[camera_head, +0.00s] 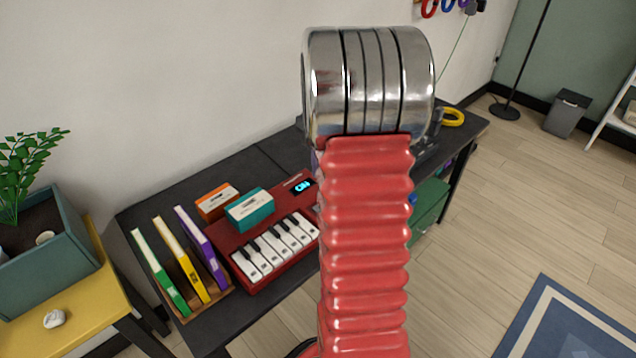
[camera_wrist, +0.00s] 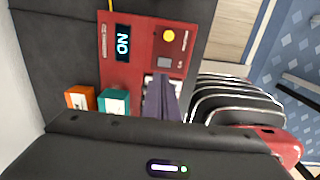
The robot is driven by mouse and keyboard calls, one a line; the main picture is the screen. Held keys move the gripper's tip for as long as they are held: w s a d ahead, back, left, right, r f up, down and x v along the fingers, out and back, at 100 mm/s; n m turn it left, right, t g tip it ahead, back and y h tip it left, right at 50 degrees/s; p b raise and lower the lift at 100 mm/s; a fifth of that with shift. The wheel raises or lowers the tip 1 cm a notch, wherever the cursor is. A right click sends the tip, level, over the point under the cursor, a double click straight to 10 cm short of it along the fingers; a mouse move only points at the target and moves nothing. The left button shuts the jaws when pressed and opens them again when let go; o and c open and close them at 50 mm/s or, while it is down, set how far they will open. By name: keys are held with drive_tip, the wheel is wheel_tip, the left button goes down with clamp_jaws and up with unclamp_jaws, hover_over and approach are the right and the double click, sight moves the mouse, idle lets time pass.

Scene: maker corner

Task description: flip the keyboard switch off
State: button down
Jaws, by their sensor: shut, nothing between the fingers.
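The red keyboard (camera_head: 288,203) with white and black keys lies on the dark desk; its right end is hidden behind my arm. In the wrist view the keyboard's red panel (camera_wrist: 146,50) shows a lit display (camera_wrist: 123,43) reading ON, a yellow knob (camera_wrist: 168,35) and a small grey square (camera_wrist: 164,62) that looks like the switch. Its position is too small to tell. My gripper (camera_wrist: 160,82) is shut and empty, its dark tip over the key end of the panel near the grey square. I cannot tell whether it touches. The head view hides the gripper.
A plant box (camera_head: 50,246) sits on the yellow table. A yellow coil (camera_head: 452,117) lies at the desk's far end.

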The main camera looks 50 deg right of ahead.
wheel_tip(320, 180, up, 2)
drive_tip(key=shift+r, duration=0.1)
idle(0.4)
drive_tip(key=s+a+r+m+t, duration=0.1)
drive_tip(key=a+r+m, duration=0.35)
drive_tip(key=a, duration=0.55)
drive_tip(key=s+a+r+m+t, duration=0.1)
drive_tip(key=a+r+m, duration=0.3)
drive_tip(key=a, duration=0.5)
drive_tip(key=s+a+r+m+t, duration=0.2)
drive_tip(key=s+a+m, duration=0.7)
drive_tip(key=a, duration=0.7)
drive_tip(key=s+t, duration=0.1)
drive_tip(key=s, duration=0.2)
drive_tip(key=shift+a, duration=0.25)
